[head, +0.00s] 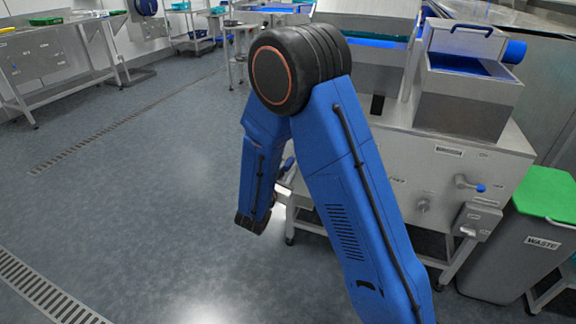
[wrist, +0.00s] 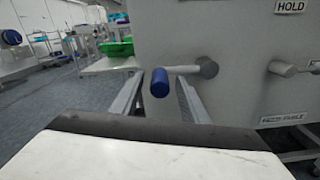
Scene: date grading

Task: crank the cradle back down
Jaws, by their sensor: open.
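A crank sticks out of the grey machine panel in the wrist view. Its blue knob (wrist: 160,83) is left of its round hub (wrist: 207,68), joined by a pale arm. In the head view a small blue piece (head: 287,163), probably this knob, shows beside my arm; the rest is hidden. My gripper (head: 284,184) is low beside the machine's left end, mostly hidden by my blue arm. It is open and appears empty, apart from the knob. Its fingertips are not clear. I cannot tell which part of the machine (head: 440,160) is the cradle.
A second peg (wrist: 283,68) is right of the crank, below a HOLD label (wrist: 290,6). A blue-tipped lever (head: 480,188) is on the machine's right. A grey waste bin with a green lid (head: 545,192) stands at right. Open floor (head: 140,190) lies left.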

